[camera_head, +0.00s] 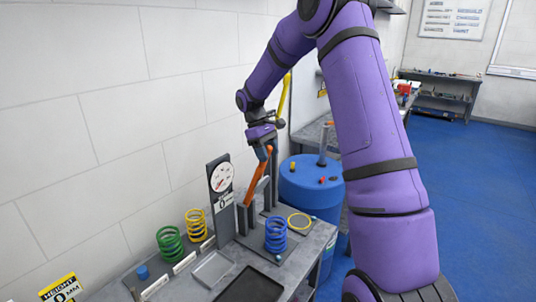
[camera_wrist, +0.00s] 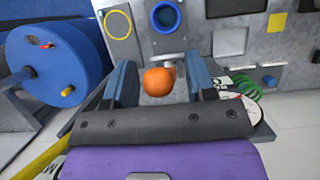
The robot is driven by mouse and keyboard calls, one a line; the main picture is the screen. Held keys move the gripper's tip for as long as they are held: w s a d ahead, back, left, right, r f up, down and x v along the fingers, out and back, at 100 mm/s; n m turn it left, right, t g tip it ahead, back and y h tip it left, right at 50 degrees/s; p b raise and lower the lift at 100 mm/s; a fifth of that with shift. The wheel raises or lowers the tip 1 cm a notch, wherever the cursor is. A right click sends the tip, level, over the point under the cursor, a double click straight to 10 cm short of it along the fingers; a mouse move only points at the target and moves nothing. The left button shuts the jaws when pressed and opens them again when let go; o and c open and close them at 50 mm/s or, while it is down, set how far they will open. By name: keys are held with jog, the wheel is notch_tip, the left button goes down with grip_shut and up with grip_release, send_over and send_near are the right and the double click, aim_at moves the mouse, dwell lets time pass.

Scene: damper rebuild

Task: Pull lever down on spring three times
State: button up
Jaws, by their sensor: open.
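The orange lever (camera_head: 256,178) stands raised and tilted on the tester beside the round white gauge (camera_head: 221,177). My gripper (camera_head: 267,152) is at its upper end. In the wrist view, my open gripper (camera_wrist: 160,88) has one finger on each side of the lever's round orange end (camera_wrist: 158,81). I see gaps on both sides; contact is not clear. The blue spring (camera_head: 276,235) stands upright on the bench in front of the lever.
Green (camera_head: 170,243) and yellow (camera_head: 196,225) springs stand to the left on the bench. A grey tray (camera_head: 212,269) and a black tray (camera_head: 250,287) lie in front. A yellow ring (camera_head: 299,221) lies at right. A blue drum (camera_head: 312,190) stands behind the bench; the wall is close at left.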

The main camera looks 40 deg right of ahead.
jog(key=shift+s+f, duration=0.1)
jog(key=shift+f, duration=0.15)
grip_shut()
jog(key=shift+s+d, duration=0.1)
